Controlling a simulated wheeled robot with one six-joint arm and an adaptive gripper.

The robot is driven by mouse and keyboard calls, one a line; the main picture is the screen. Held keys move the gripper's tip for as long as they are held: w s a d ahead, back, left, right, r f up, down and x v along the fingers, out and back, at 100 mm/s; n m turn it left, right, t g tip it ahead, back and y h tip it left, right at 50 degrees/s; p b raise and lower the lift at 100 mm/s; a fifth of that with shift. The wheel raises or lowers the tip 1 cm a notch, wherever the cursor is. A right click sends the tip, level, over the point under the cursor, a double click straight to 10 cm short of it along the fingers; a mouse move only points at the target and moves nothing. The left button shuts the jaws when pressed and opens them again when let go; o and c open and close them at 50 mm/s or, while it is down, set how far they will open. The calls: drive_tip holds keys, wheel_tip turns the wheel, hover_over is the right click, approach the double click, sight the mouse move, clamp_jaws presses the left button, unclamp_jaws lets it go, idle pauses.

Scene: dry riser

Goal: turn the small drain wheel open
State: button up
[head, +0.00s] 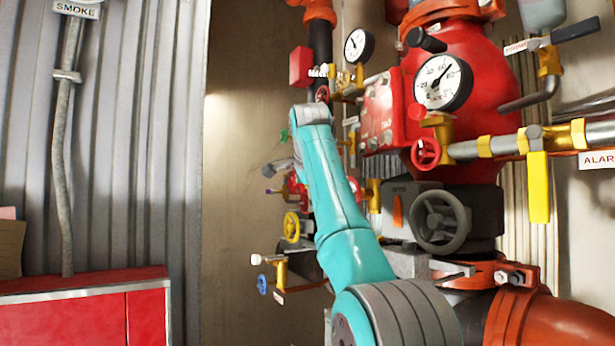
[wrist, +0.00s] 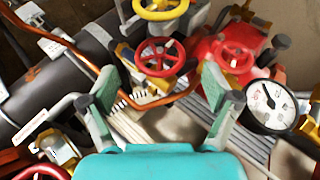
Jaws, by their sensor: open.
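Several small handwheels are in view, and no label I can read marks one as the drain wheel. In the wrist view a red wheel (wrist: 162,57) on a brass valve lies beyond my gripper (wrist: 160,84), roughly centred between the fingertips. My gripper is open and empty, its two fingers apart, and no contact with the wheel shows. A yellow wheel (wrist: 161,9) is above it and another red wheel (wrist: 233,57) is to the right. In the head view a yellow wheel (head: 291,227) and a blue wheel (head: 262,284) show left of my arm, which hides much behind it.
A pressure gauge (wrist: 268,103) sits close right of my gripper in the wrist view. Copper tubing (wrist: 110,62) passes near the left finger. In the head view a large grey handwheel (head: 440,222) and orange pipe (head: 550,322) stand right; a red cabinet (head: 85,310) stands left.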

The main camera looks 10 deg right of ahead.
drive_tip(key=v, duration=0.7)
wheel_tip(320, 180, down, 8)
drive_tip(key=a+m+t+h, duration=0.3)
drive_tip(key=m+t+h, duration=0.3)
drive_tip(key=m, duration=0.1)
drive_tip(key=shift+m, duration=0.3)
drive_tip(key=shift+r+x, duration=0.15)
drive_tip(key=shift+x, duration=2.6)
drive_tip(key=shift+r+x, duration=0.1)
drive_tip(key=shift+x, duration=2.6)
